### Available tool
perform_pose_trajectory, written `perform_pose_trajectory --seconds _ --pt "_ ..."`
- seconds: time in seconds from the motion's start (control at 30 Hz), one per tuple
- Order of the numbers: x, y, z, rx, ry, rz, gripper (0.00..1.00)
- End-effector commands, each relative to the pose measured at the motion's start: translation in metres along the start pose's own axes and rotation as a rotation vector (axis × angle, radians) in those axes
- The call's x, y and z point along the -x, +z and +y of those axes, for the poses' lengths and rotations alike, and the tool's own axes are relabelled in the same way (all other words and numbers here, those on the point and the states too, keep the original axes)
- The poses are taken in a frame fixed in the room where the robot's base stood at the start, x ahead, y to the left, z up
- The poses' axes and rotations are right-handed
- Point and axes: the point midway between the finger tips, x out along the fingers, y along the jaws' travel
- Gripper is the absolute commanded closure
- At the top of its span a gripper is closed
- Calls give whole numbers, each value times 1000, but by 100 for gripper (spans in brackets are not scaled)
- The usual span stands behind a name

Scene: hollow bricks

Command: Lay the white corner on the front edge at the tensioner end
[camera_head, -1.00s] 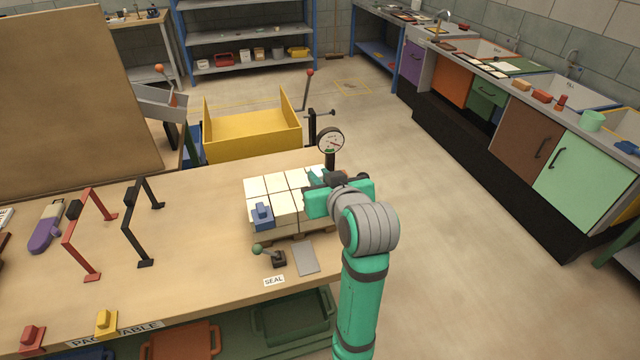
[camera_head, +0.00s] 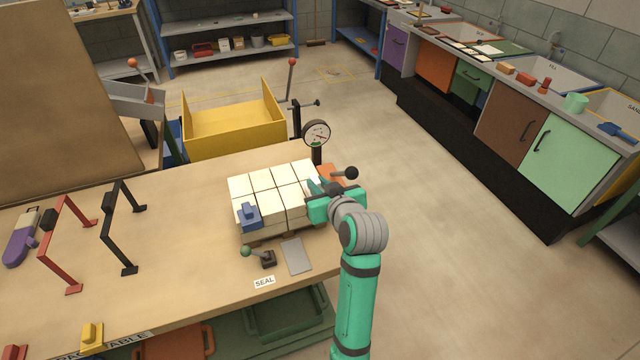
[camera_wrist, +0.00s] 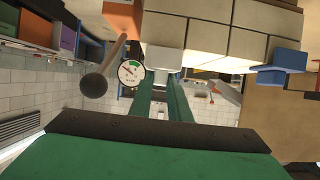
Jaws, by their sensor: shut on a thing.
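The stack of pale hollow bricks (camera_head: 268,180) stands on a pallet at the bench's right end. My gripper (camera_head: 322,204) is at the stack's right side, by the tensioner (camera_head: 331,172). In the wrist view its two green fingers (camera_wrist: 162,98) are shut on the white corner (camera_wrist: 163,58), a pale piece close to the brick faces (camera_wrist: 207,35). I cannot tell whether the corner touches the bricks. In the head view my gripper mostly hides it. A blue corner (camera_head: 249,216) sits on the stack's front edge at the left; it also shows in the wrist view (camera_wrist: 282,62).
A round dial gauge (camera_head: 316,134) and a black-knobbed lever (camera_head: 346,173) stand close to my gripper. A green-knobbed lever (camera_head: 258,255) and a grey plate (camera_head: 296,257) lie in front of the stack. Red (camera_head: 63,245) and black (camera_head: 122,228) frames stand left. The floor at right is clear.

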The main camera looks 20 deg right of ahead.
Motion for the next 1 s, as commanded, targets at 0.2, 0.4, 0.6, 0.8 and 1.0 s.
perform_pose_trajectory --seconds 0.2,0.4,0.6,0.8,1.0 --pt "1 0 4 -1 5 2 100" --pt "1 2 6 -2 9 1 65" --pt "2 2 7 -3 10 2 65" --pt "6 -1 7 -3 10 3 65" --pt "37 -2 6 -2 10 5 65"
